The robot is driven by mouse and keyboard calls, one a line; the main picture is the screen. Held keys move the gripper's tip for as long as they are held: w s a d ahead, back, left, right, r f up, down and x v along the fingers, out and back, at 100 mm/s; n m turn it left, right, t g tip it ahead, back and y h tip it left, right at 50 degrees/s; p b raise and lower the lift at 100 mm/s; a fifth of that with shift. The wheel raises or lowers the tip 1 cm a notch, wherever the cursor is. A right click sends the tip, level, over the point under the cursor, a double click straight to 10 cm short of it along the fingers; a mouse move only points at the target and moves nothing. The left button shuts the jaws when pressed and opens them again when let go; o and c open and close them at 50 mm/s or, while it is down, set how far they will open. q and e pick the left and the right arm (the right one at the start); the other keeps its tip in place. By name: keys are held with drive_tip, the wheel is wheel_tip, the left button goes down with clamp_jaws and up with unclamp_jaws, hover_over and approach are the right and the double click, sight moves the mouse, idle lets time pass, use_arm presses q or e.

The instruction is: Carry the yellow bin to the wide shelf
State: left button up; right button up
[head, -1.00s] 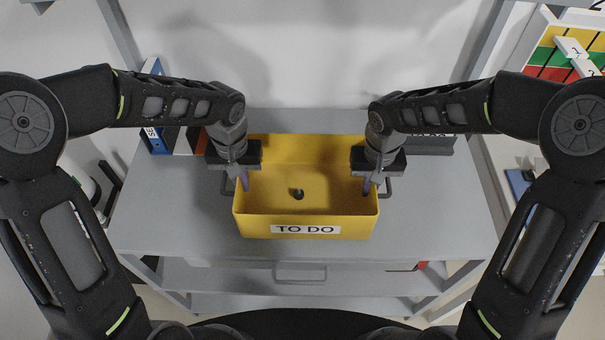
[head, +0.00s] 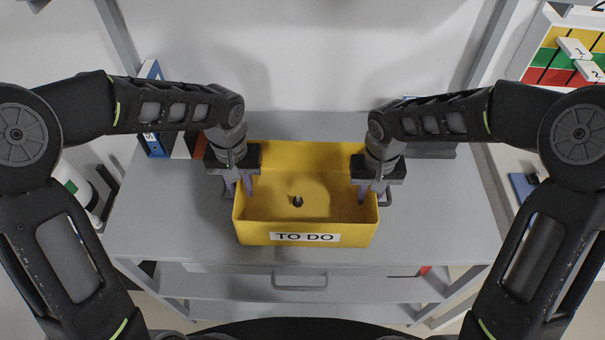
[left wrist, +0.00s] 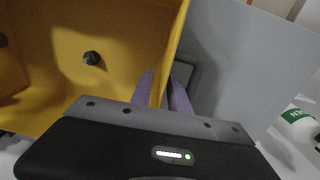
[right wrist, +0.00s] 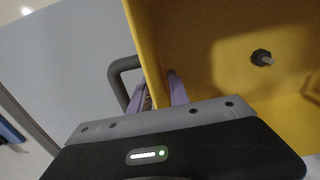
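The yellow bin (head: 306,239), labelled "TO DO", stands upright on the grey top surface (head: 170,225) of a shelf unit, near its front edge. A small dark knob-like thing (head: 297,201) is on the bin's floor. My left gripper (head: 238,189) is at the bin's left wall, one finger inside and one outside. My right gripper (head: 372,194) straddles the right wall the same way. The fingers are spread, with the wall between them, in the left wrist view (left wrist: 160,92) and right wrist view (right wrist: 158,92). Dark loop handles show beside the walls, one clearly in the right wrist view (right wrist: 118,78).
Blue, white and red-brown binders (head: 154,143) stand at the back left. A dark box-like thing (head: 432,151) is behind my right arm. A coloured board (head: 570,55) is at the upper right. The surface is free left and right of the bin.

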use_arm(q)
wheel_tip(320, 180, up, 6)
use_arm(e)
drive_tip(key=shift+d, duration=0.1)
use_arm(q)
drive_tip(key=shift+a+r, duration=0.1)
drive_tip(key=shift+r, duration=0.3)
use_arm(e)
drive_tip(key=shift+d, duration=0.1)
use_arm(q)
drive_tip(key=shift+a, duration=0.1)
use_arm(e)
drive_tip(key=shift+d+r, duration=0.1)
drive_tip(key=shift+r, duration=0.4)
drive_tip(key=r, duration=0.7)
drive_tip(key=shift+a+r, duration=0.1)
drive_tip(key=shift+a, duration=0.25)
use_arm(q)
drive_tip(key=shift+d, duration=0.2)
use_arm(e)
drive_tip(key=shift+a, duration=0.1)
